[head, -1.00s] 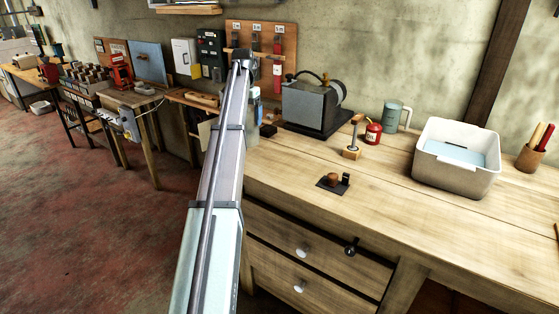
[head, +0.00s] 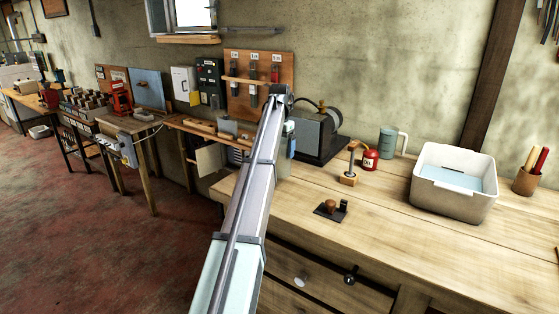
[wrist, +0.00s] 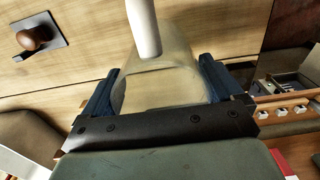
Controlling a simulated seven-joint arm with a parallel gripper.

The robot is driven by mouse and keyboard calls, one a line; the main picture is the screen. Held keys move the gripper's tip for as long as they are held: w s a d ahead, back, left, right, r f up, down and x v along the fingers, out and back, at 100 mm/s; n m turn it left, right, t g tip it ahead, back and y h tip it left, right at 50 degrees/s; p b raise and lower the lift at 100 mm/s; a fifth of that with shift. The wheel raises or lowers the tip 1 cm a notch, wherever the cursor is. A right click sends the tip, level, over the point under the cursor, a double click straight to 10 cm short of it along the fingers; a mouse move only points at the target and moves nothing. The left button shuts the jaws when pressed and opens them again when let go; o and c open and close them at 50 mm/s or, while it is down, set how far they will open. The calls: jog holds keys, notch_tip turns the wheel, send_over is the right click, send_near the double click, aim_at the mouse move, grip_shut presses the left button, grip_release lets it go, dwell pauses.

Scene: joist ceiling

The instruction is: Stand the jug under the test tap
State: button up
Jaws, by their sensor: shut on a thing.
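My gripper (wrist: 160,95) has its two dark blue fingers shut on a pale tan, tapered thing (wrist: 165,85). A light grey round bar (wrist: 143,28) stands out from it towards the picture's top. I cannot tell surely what this thing is. In the head view, my arm hides the gripper's grip and the held thing. A grey-green jug (head: 387,142) with a pale handle stands upright at the back of the bench, right of the gripper. I cannot make out the test tap for sure.
A grey machine (head: 318,137) with a curved pipe stands just right of my arm. A small post on a wooden block (head: 349,179), a red oil can (head: 370,159) and a white basin (head: 453,193) stand further right. A knob plate (head: 331,209) lies nearer. The front bench is mostly clear.

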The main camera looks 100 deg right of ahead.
aim_at(280, 158)
jog(key=shift+f, duration=2.1)
jog(key=shift+f, duration=0.15)
jog(key=o, duration=0.8)
notch_tip(280, 158, up, 12)
jog(key=shift+r, duration=0.2)
